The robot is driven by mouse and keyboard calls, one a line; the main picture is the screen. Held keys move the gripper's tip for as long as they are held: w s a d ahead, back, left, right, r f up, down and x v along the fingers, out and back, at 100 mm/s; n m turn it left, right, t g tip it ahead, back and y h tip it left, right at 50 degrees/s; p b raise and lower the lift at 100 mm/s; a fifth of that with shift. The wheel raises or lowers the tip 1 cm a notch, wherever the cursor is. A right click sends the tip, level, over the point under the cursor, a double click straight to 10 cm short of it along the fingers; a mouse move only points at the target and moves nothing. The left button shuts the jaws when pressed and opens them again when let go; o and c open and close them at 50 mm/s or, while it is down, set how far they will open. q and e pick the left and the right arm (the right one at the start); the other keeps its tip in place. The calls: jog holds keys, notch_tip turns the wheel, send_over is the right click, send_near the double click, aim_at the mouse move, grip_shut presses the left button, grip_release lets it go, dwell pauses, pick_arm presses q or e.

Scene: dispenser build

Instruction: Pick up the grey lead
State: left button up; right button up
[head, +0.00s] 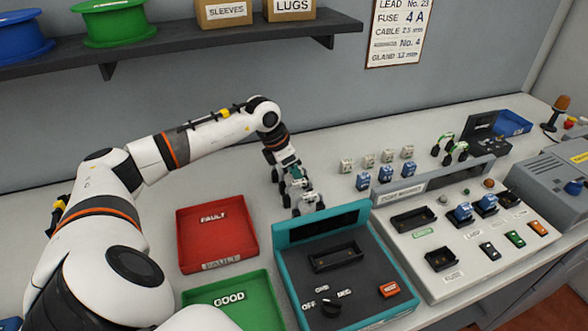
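Several short leads (455,149) stand in a cluster at the back right, dark with green parts. They are too small for me to tell which one, if any, is grey. My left gripper (302,207) points down behind the teal-framed tester, right of the red tray and well left of the leads. Its fingers are small and partly overlap in view, so I cannot tell whether they are open or shut, or hold anything. My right gripper is not in view.
A red FAULT tray (184,239) and a green GOOD tray (190,298) lie left of the teal tester (362,274). A light grey panel (462,264) stands right of it. Several white blocks (368,161) and blue blocks (363,181) stand behind. A dark shelf (180,45) hangs above.

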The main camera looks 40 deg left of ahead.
pick_arm(q)
grip_shut()
